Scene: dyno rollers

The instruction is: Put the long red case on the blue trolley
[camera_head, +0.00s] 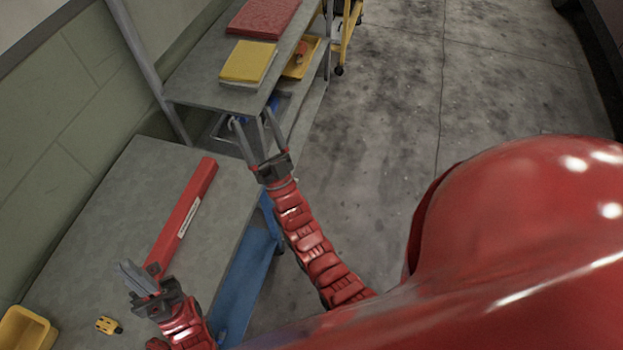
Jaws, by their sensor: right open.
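The long red case (187,213) lies on the grey bench top at the left, slanting from upper right to lower left, with a pale label on its side. My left gripper (137,277) is at the near, lower end of the case. Its fingers overlap that end in the picture, and I cannot tell if they grip it. My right gripper (252,119) is open and empty, beyond the far end of the case, by the gap between bench and shelf. I cannot make out a blue trolley for certain. A blue surface (246,282) shows low beside the bench, partly hidden.
The grey bench (95,235) also holds a small yellow item (109,325) and a yellow bin (25,328). A grey shelf unit (196,82) behind carries a red case (264,18) and a yellow case (247,63). Open concrete floor (400,100) lies to the right.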

